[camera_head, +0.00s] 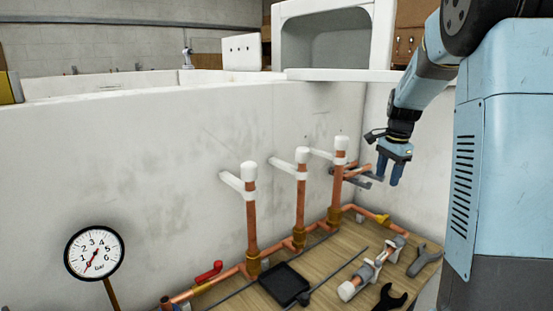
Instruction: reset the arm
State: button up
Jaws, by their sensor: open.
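My arm comes in from the upper right, a light blue and black chain of links bent downward. My gripper (389,172) hangs at its end, pointing down, with its blue fingers apart and nothing seen between them. It is right of the copper risers and above the wooden board. Its fingers show in front of some grey and copper pipe pieces near the wall corner. I cannot tell whether it touches them. Part of my light blue body fills the right side.
Three copper risers with white caps (249,168) stand along the white wall (120,150). A pressure gauge (93,253) is at the lower left. A black tray (284,284), a grey wrench (425,260) and a black wrench (389,297) lie on the wooden board (328,262). A red-handled valve (209,271) sits on the lower pipe.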

jog(key=s+a+r+n+t, duration=0.1)
jog(key=s+a+r+n, duration=0.3)
jog(key=s, duration=0.4)
jog(key=s+a+r+n+t, duration=0.1)
jog(key=s+a+r+n, duration=0.25)
jog(key=s, duration=0.45)
jog(key=s+a+n+t, duration=0.1)
jog(key=s+a+n, duration=0.1)
jog(key=s, duration=0.5)
jog(key=s+a+n+t, duration=0.1)
jog(key=s+n, duration=0.3)
jog(key=s, duration=0.4)
jog(key=shift+s+a+f, duration=0.15)
jog(key=shift+a+f, duration=0.2)
jog(key=shift+a, duration=0.3)
